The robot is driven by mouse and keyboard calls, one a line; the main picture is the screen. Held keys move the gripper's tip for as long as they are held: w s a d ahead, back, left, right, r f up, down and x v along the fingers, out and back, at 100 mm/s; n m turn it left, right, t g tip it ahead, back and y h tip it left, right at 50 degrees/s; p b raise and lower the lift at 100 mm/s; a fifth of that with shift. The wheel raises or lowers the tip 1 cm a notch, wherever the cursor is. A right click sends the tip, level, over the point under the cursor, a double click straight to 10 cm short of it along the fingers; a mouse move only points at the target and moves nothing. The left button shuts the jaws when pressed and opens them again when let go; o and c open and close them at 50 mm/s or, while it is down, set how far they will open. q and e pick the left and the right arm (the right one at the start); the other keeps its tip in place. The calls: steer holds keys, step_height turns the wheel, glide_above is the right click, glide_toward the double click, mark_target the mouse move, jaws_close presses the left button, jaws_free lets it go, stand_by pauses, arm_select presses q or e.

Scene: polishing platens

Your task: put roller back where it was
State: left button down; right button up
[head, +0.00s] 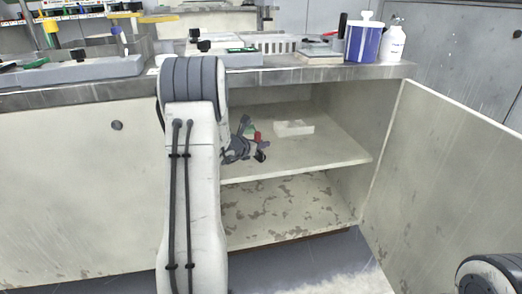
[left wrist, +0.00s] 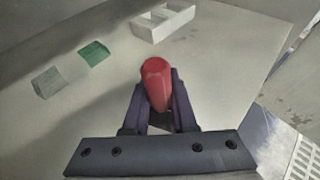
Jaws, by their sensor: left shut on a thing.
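My left gripper (head: 250,147) is inside the open cabinet, over the upper shelf. In the left wrist view, my left gripper (left wrist: 160,103) is shut on a red, rounded handle-like piece, which I take to be the roller (left wrist: 156,82). A bit of red from the roller (head: 257,136) also shows in the head view. The rest of the roller is hidden, and I cannot tell whether it touches the shelf. My right gripper is not in view.
A white open tray (head: 294,128) sits on the upper shelf (head: 325,152), beyond the gripper. A green block (left wrist: 94,53) and a grey block (left wrist: 48,83) lie to the left. The cabinet door (head: 445,190) stands open at right. The counter (head: 290,76) lies above.

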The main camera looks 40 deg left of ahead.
arm_select(q)
steer(key=shift+f, duration=0.2)
steer(key=c, duration=1.1)
jaws_free()
steer(key=shift+f, duration=0.1)
steer(key=shift+c, duration=0.2)
steer(key=o, duration=0.4)
